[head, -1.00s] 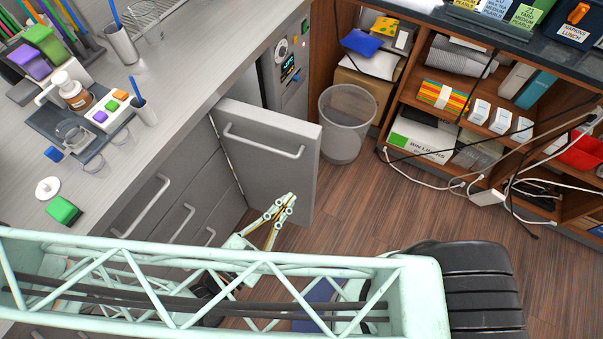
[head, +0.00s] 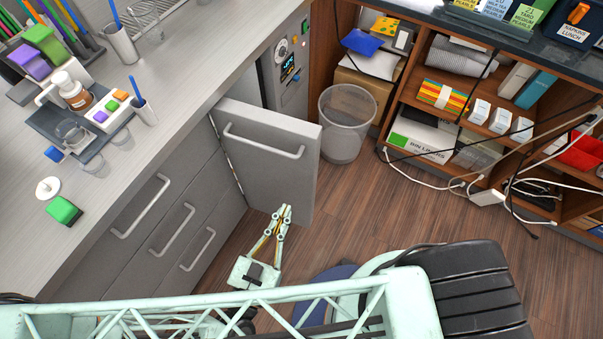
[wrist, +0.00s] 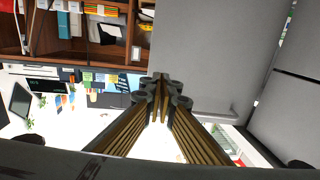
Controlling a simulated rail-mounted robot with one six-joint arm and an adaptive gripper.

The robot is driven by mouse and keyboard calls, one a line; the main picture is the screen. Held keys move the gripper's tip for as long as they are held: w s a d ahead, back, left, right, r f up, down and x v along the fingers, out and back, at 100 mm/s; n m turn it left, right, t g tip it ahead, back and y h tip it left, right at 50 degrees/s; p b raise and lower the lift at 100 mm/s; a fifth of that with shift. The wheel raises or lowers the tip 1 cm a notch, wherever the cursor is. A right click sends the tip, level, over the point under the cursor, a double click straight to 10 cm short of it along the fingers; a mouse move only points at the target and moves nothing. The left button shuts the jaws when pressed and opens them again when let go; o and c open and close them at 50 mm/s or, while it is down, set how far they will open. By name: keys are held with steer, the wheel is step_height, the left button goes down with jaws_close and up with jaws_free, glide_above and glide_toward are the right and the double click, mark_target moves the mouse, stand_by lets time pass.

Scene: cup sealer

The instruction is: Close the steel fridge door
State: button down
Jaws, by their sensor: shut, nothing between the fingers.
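The steel fridge door (head: 266,180) stands open in the head view, swung out from the counter front, with a pale bar handle (head: 262,141) across its upper part. My gripper (head: 284,210) is shut and empty, with its tips low in front of the door's lower part. I cannot tell whether the tips touch the door. In the wrist view my gripper (wrist: 160,82) is shut, and a grey panel that looks like the door (wrist: 205,55) fills the area just beyond and right of the tips.
A wire mesh bin (head: 345,122) stands right of the door. Grey drawers with bar handles (head: 141,207) line the counter to its left. Open wooden shelves (head: 468,62) stand at the right with loose cables.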

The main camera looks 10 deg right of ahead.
mark_target(305, 166)
steer(key=shift+w, duration=0.15)
steer(key=shift+b+x, duration=0.7)
steer(key=shift+x, duration=6.1)
steer(key=shift+w+d, duration=0.1)
steer(key=shift+w, duration=0.1)
